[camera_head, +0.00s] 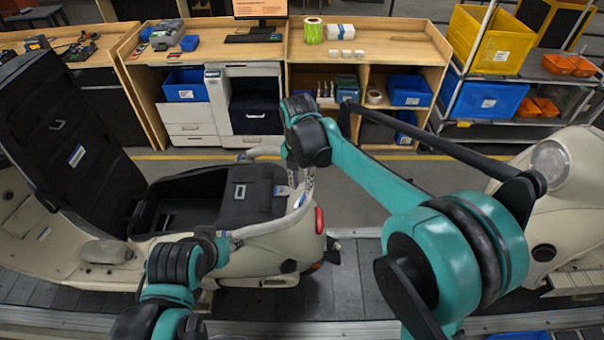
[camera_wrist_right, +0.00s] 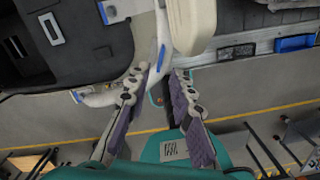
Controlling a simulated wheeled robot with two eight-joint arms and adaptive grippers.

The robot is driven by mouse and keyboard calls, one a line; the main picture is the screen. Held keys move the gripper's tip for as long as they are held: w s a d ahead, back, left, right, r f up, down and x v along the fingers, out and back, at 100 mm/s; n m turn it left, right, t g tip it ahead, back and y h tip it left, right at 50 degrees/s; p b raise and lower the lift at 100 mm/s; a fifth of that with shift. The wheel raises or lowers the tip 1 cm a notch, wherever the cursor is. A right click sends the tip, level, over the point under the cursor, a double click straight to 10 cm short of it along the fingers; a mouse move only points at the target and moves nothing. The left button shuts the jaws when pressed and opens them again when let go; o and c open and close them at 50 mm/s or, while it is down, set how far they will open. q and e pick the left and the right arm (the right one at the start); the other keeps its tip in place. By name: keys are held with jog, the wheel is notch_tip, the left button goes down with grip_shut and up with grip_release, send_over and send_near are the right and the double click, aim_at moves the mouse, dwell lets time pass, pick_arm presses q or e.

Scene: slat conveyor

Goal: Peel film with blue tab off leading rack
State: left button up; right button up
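A cream scooter with its black seat raised (camera_head: 70,150) stands on the conveyor at left. A pale rack bar (camera_head: 262,152) shows at its tail, and a pale curved bar (camera_wrist_right: 100,98) with whitish film-like strips shows in the right wrist view. A narrow blue tab (camera_wrist_right: 162,56) lies just beyond my right fingertips; another blue piece (camera_wrist_right: 102,13) is at upper left. My right gripper (camera_wrist_right: 160,76) is open, its fingers apart, pointing at the tail; it also shows in the head view (camera_head: 301,186). My left arm is low in the head view; its fingers are unclear.
A second cream scooter (camera_head: 562,185) stands at right on the slat conveyor (camera_head: 345,290). A long black bar (camera_head: 440,145) crosses near my right arm. Behind the grey aisle are a wooden workbench (camera_head: 370,55) and a shelf with yellow (camera_head: 488,42) and blue bins.

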aim_at(302, 198)
jog(key=shift+w+d+f+b, duration=0.1)
jog(key=shift+f+b, duration=1.2)
jog(key=shift+f, duration=0.65)
jog(key=shift+w+f+b, duration=0.1)
jog(key=shift+f+b, duration=1.2)
jog(key=shift+f, duration=0.6)
jog(key=shift+s+f+b, duration=0.25)
jog(key=shift+f+b, duration=0.3)
jog(key=shift+f, duration=0.05)
jog(key=shift+w+f, duration=0.1)
jog(key=shift+w, duration=0.1)
jog(key=shift+c, duration=0.2)
jog(key=c, duration=0.3)
grip_shut()
